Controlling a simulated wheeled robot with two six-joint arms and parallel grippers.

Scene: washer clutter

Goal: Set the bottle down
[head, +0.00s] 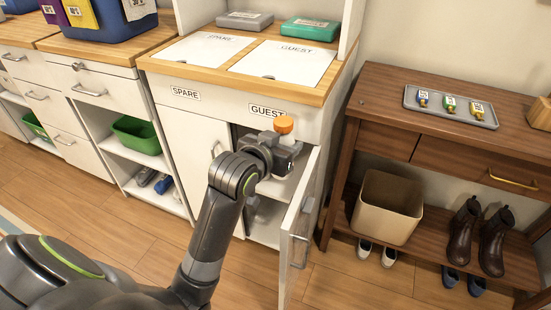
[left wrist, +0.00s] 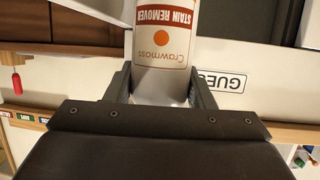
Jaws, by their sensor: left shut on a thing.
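The bottle shows in the head view by its orange cap (head: 284,124), upright above my left gripper (head: 283,152). In the left wrist view the white bottle (left wrist: 163,50) carries a red "STAIN REMOVER" label and stands between the two fingers of my left gripper (left wrist: 161,85), which is shut on it. The gripper hides most of the bottle in the head view. It is in front of the GUEST cabinet (head: 305,125), near its opening. The cabinet door (head: 299,235) is swung open to the right of the gripper. My right gripper is not in view.
The countertop (head: 325,88) holds white SPARE (head: 205,48) and GUEST (head: 283,61) panels, with grey (head: 245,20) and green (head: 310,29) boxes behind. A wooden bench (head: 385,120) with a beige bin (head: 388,207) stands right of the open door.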

